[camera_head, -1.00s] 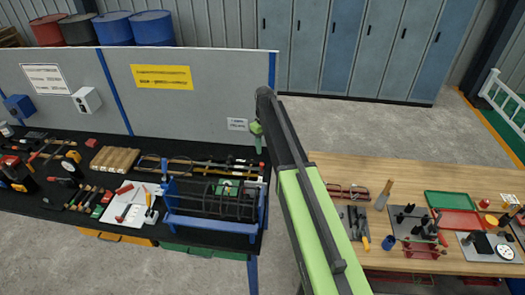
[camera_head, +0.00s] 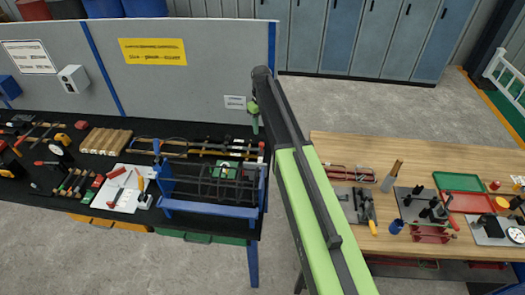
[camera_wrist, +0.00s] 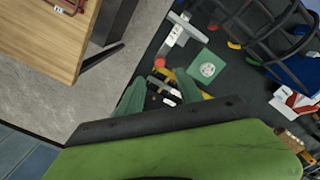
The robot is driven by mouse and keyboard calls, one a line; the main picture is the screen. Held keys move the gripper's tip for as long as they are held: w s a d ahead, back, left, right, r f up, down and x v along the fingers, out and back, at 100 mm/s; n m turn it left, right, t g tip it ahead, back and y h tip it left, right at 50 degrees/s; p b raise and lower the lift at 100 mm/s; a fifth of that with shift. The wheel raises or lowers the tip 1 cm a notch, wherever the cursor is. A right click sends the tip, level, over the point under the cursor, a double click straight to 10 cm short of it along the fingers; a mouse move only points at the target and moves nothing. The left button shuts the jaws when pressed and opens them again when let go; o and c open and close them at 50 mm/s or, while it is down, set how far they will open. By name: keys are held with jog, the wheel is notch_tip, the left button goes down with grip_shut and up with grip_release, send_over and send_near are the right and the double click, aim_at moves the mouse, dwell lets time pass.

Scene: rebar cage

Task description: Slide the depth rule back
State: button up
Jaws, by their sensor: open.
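The dark rebar cage (camera_head: 208,190) sits in a blue stand (camera_head: 205,209) at the right end of the black-topped bench. A green square piece with a round white face (camera_head: 228,168) shows at the cage; the wrist view also shows this green piece (camera_wrist: 209,67). I cannot tell whether it is the depth rule. A grey-white tool (camera_wrist: 177,37) lies near it in the wrist view. My gripper (camera_head: 254,123) hangs above the back right of the bench, behind the cage. Its green fingers are apart and empty in the wrist view (camera_wrist: 160,90).
A grey panel (camera_head: 190,85) stands along the bench's back, close to my gripper. Long bars and tools lie behind the cage. A wooden table (camera_head: 340,150) with trays and tools stands to the right, across a floor gap.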

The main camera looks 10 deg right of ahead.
aim_at(262, 143)
notch_tip(262, 143, down, 11)
jog(key=b, duration=0.9)
jog(key=shift+r, duration=0.1)
grip_shut()
dwell(0.6)
